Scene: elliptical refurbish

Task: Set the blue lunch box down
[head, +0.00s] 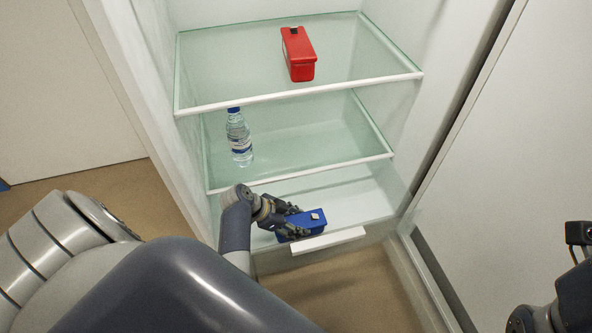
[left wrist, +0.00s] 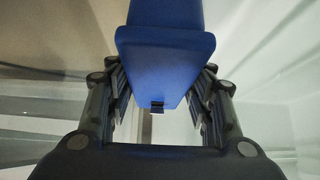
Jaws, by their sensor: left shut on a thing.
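The blue lunch box (head: 307,223) is at the front of the fridge's lowest level, just behind the white front bar. My left gripper (head: 289,222) is shut on it from its left side. In the left wrist view the blue lunch box (left wrist: 165,70) fills the upper middle, between the two fingers of the left gripper (left wrist: 160,105). I cannot tell whether the box's underside touches the fridge floor (head: 355,203). Of my right arm only a part shows at the lower right of the head view; its fingers are not visible.
A red lunch box (head: 299,55) stands on the top glass shelf (head: 235,62). A water bottle (head: 239,138) stands at the left on the middle glass shelf (head: 300,137), above my left gripper. The lowest level has free room right of the blue box. The fridge walls bound both sides.

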